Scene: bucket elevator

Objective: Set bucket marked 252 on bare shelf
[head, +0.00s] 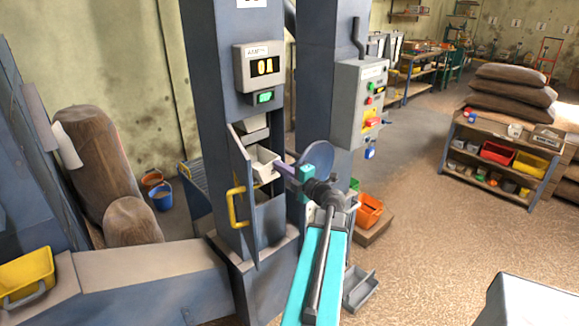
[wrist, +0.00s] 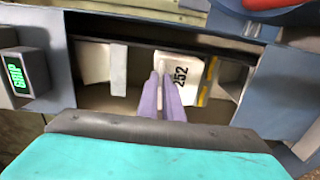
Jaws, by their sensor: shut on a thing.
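A white bucket marked 252 (wrist: 183,72) sits in the open hatch of the blue elevator leg; the bucket also shows in the head view (head: 262,163). My gripper (wrist: 160,68) has its purple fingers shut on the bucket's near wall. In the head view my gripper (head: 279,168) reaches into the hatch from the right. Another pale bucket (wrist: 93,62) is partly visible to the left in the wrist view. I cannot make out a clearly bare shelf.
The hatch door (head: 243,195) with a yellow handle stands open left of my gripper. A control box (head: 359,100) is on the right column. A loaded wooden rack (head: 500,160) stands at right. Open floor lies between them. A grey tray (head: 360,289) is low beside my arm.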

